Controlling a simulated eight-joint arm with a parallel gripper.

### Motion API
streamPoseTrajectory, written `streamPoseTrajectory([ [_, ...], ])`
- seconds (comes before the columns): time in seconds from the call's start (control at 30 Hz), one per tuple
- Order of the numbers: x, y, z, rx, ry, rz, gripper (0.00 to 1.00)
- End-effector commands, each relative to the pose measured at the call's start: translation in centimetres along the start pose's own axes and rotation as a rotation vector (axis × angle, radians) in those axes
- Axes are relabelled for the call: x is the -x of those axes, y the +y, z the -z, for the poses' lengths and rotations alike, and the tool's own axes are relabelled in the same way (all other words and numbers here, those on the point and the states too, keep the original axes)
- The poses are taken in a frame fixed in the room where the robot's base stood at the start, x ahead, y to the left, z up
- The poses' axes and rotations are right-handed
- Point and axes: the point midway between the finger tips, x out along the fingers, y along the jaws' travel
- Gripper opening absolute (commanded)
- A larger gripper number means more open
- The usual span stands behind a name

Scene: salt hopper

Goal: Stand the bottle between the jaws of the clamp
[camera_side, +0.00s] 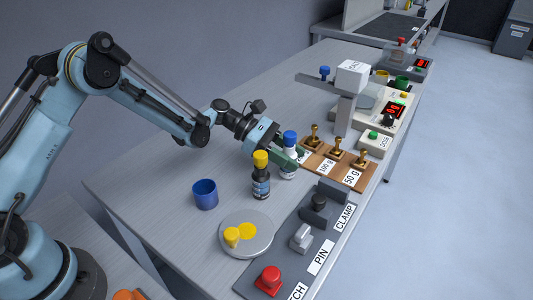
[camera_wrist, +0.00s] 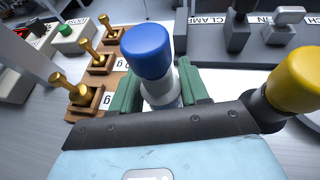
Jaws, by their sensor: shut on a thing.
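A white bottle with a blue cap (camera_side: 290,138) stands upright on the table, and its blue cap (camera_wrist: 147,50) shows large in the wrist view. My gripper (camera_side: 285,157) is shut on this bottle, with one green finger on each side of it. A dark bottle with a yellow cap (camera_side: 260,182) stands just to the left, close to my gripper; its cap shows at the right of the wrist view (camera_wrist: 298,82). The clamp (camera_side: 322,208) is a dark grey block with a black knob on the front panel, also seen in the wrist view (camera_wrist: 237,32).
A wooden rack with several brass weights (camera_side: 337,165) lies right of my gripper. A blue cup (camera_side: 205,194) and a round grey pan with yellow pieces (camera_side: 262,243) are left and in front. The panel also carries a grey pin (camera_side: 302,238) and red button (camera_side: 269,280).

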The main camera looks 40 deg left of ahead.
Motion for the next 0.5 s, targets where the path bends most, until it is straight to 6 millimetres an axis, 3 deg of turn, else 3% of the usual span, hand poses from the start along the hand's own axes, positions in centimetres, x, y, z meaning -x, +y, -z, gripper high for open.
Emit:
streamPoseTrajectory([
  [0.3,-0.18,0.02,0.42,0.0,0.0,0.0,0.13],
  [0.33,-0.16,0.02,0.38,0.0,0.0,0.0,0.49],
  [0.47,-0.16,0.02,0.37,0.0,0.0,0.0,0.69],
  [0.5,-0.16,0.02,0.37,0.0,0.0,0.0,0.7],
])
